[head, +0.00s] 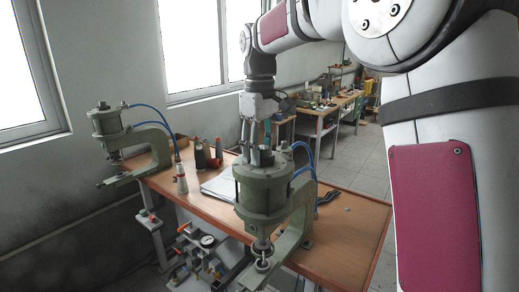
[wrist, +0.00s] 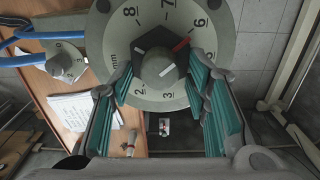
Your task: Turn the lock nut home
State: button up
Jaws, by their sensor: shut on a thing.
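The lock nut (wrist: 146,44) is a dark hexagonal piece at the centre of a round pale dial (wrist: 113,50) with black numbers, in the wrist view. A grey round knob (wrist: 160,68) with a white mark sits in its middle, and a red pointer lies to its upper right. My gripper (wrist: 161,77) has its teal-lined fingers on either side of the nut and is shut on it. In the head view, my gripper (head: 256,148) reaches down onto the top of the nearer green press (head: 264,192). The nut is hidden there.
A second green press (head: 108,125) stands at the left end of the wooden bench (head: 345,235). Blue hoses (head: 304,155) run behind the nearer press. Bottles (head: 181,180), papers (head: 218,184) and pliers (head: 328,197) lie on the bench. Its right end is mostly clear.

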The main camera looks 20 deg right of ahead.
jog(key=m, duration=0.6)
jog(key=shift+w+d, duration=0.15)
jog(key=shift+d, duration=0.1)
jog(key=m, duration=0.5)
jog(key=shift+d, duration=0.3)
jog(key=shift+m, duration=0.4)
jog(key=o, duration=1.2)
jog(key=shift+c, duration=0.2)
notch_tip(320, 180, up, 12)
